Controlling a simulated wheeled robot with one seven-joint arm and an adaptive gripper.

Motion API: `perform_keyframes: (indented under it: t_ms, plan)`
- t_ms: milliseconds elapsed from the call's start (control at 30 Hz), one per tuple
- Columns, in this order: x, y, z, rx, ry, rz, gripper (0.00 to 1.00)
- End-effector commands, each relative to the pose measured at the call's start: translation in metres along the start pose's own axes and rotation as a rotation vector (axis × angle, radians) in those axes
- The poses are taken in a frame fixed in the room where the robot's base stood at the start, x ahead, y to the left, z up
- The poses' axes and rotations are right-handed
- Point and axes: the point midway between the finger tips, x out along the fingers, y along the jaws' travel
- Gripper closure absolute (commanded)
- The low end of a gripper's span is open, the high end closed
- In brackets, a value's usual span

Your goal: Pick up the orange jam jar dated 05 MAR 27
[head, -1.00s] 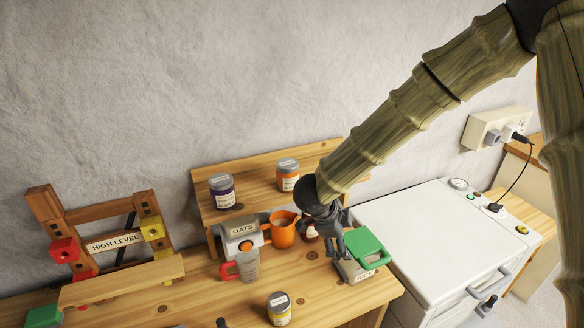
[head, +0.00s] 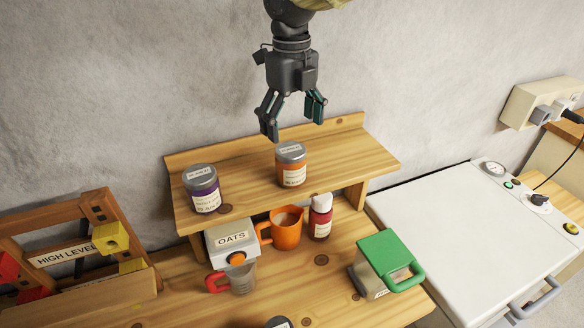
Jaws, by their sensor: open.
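An orange jam jar (head: 291,165) with a grey lid stands upright on the raised wooden shelf (head: 250,190). Its lid carries a small date label, too small to read surely. A purple jar (head: 202,189) with a grey lid stands to its left on the same shelf. My gripper (head: 296,130) is open and empty, pointing down above the orange jar. Its fingers look apart from the jar, and the exact height gap is hard to tell.
Below the shelf stand an OATS container (head: 232,238), an orange mug (head: 286,230), a red bottle (head: 320,217), a clear red-handled cup (head: 242,277) and a green-lidded container (head: 386,262). A wooden rack (head: 75,250) is at left, a white appliance (head: 450,220) at right.

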Motion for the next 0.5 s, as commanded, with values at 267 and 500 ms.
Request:
perform_keyframes:
  t_ms: [267,500]
  plan:
    - [0.014,0.003,0.001,0.002,-0.002,0.006,0.15]
    - [0.045,0.004,0.001,0.000,0.000,0.005,0.15]
